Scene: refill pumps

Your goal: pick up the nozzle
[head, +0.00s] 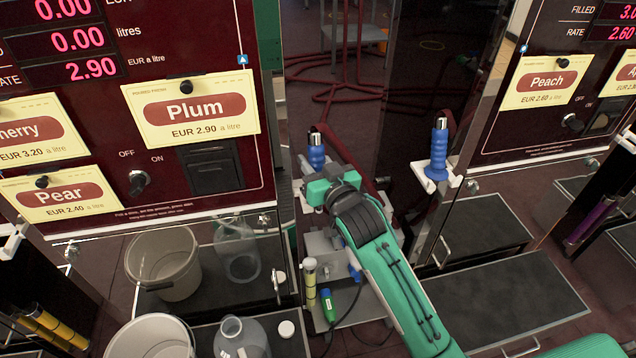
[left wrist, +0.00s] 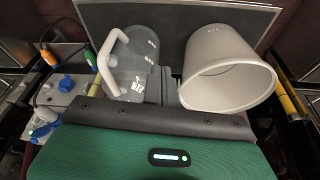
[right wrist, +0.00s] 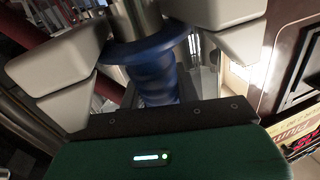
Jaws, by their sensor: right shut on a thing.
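A blue nozzle (head: 316,154) with a metal tip stands upright at the left pump's side, beside the Plum panel. My right gripper (head: 322,180) is at its lower part, and its green body hides the bottom of the nozzle in the head view. In the right wrist view the blue ribbed nozzle (right wrist: 158,75) is between the two pale jaws, which are shut on it. A second blue nozzle (head: 438,150) sits upright in a white holder further right. Of my left gripper only the palm (left wrist: 165,150) shows in the left wrist view; its fingers do not show.
The Plum label (head: 192,109) is on the left pump. A pale bucket (left wrist: 228,68) and a clear jug (left wrist: 133,65) stand low in front of it. A dark red hose (head: 343,150) runs behind the nozzle.

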